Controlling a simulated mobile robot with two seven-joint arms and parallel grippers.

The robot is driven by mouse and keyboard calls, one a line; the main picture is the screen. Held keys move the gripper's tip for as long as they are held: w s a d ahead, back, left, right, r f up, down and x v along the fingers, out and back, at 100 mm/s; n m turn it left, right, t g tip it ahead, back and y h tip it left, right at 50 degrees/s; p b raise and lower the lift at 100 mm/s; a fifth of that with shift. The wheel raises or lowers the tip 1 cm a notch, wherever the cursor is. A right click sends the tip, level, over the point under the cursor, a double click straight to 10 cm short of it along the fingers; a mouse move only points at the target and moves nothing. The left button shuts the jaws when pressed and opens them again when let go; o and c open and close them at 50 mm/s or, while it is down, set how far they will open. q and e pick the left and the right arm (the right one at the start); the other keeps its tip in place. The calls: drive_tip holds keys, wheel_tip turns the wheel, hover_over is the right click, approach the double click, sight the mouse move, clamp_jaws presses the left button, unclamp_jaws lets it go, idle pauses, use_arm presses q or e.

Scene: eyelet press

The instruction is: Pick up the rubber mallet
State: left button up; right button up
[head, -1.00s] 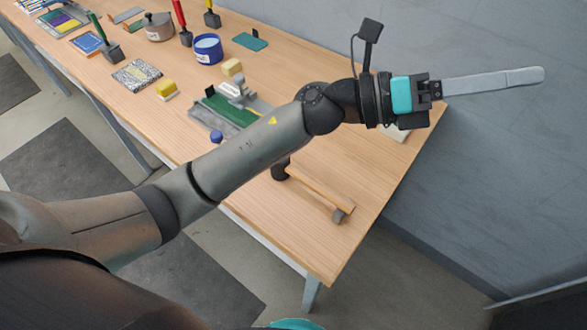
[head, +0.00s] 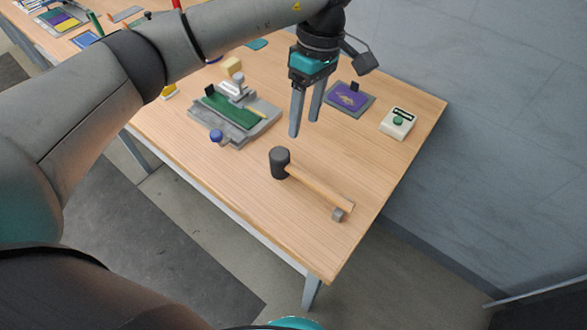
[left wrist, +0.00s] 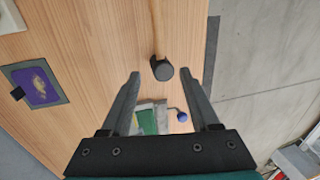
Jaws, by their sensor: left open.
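The rubber mallet lies on the wooden table near its front right end. Its black head (head: 280,162) is toward the back left, and its wooden handle (head: 320,188) runs toward the front right. My left gripper (head: 304,128) is open and empty, fingers pointing down, above and behind the mallet head in the head view. In the left wrist view the black mallet head (left wrist: 162,68) shows between the fingertips, apart from them; the handle is hard to make out against the wood. My right gripper is not in view.
A small grey block (head: 339,215) is at the handle's end. A grey press-like fixture with a green strip (head: 232,112) stands left of the mallet. A purple pad (head: 350,98) and a white box with a green button (head: 398,123) lie behind.

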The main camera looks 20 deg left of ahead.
use_arm(q)
approach(298, 169)
drive_tip(key=f, duration=0.3)
drive_tip(key=s+a+f, duration=0.1)
drive_tip(key=f, duration=0.1)
drive_tip(key=shift+f, duration=0.15)
drive_tip(key=shift+s+d+f+p, duration=0.1)
drive_tip(key=shift+s+f+p, duration=0.1)
drive_tip(key=shift+f, duration=0.7)
drive_tip(key=shift+s+a+f+p, duration=0.1)
drive_tip(key=shift+s+f+p, duration=0.05)
drive_tip(key=shift+f, duration=0.8)
drive_tip(key=shift+s+d+f+p, duration=0.1)
drive_tip(key=shift+s+f+p, duration=0.1)
drive_tip(key=shift+f, duration=0.7)
clamp_jaws()
drive_tip(key=shift+w, duration=0.1)
